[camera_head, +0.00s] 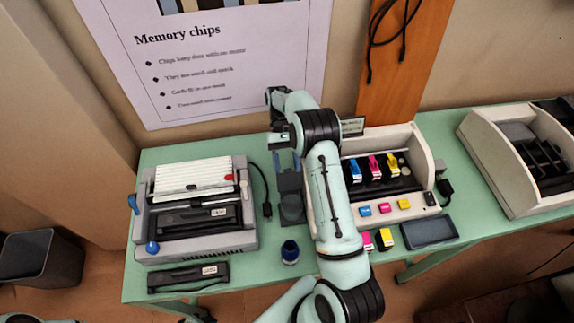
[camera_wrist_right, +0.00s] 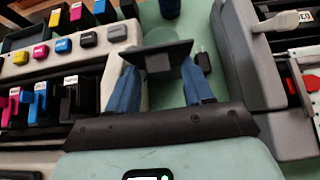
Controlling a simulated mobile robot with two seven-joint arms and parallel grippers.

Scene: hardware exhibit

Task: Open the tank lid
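A small dark grey unit (camera_head: 291,207) stands on the green table between the two machines, probably the tank with its lid. Its upper part is partly covered by my right gripper (camera_head: 287,155), which points down over it from behind. In the right wrist view, a dark flat plate with a square block (camera_wrist_right: 158,62) shows between and beyond the two blue fingers of my right gripper (camera_wrist_right: 162,75). The fingers are apart; contact with the plate cannot be made out. My left gripper is not in view.
A cartridge printer (camera_head: 413,140) stands right of my arm, with loose cartridges (camera_head: 385,238) and a dark tray (camera_head: 429,232) in front. A grey-white machine (camera_head: 194,245) stands left. A dark blue bottle (camera_head: 290,252) stands near the front edge. A wall and poster (camera_head: 240,70) are close behind.

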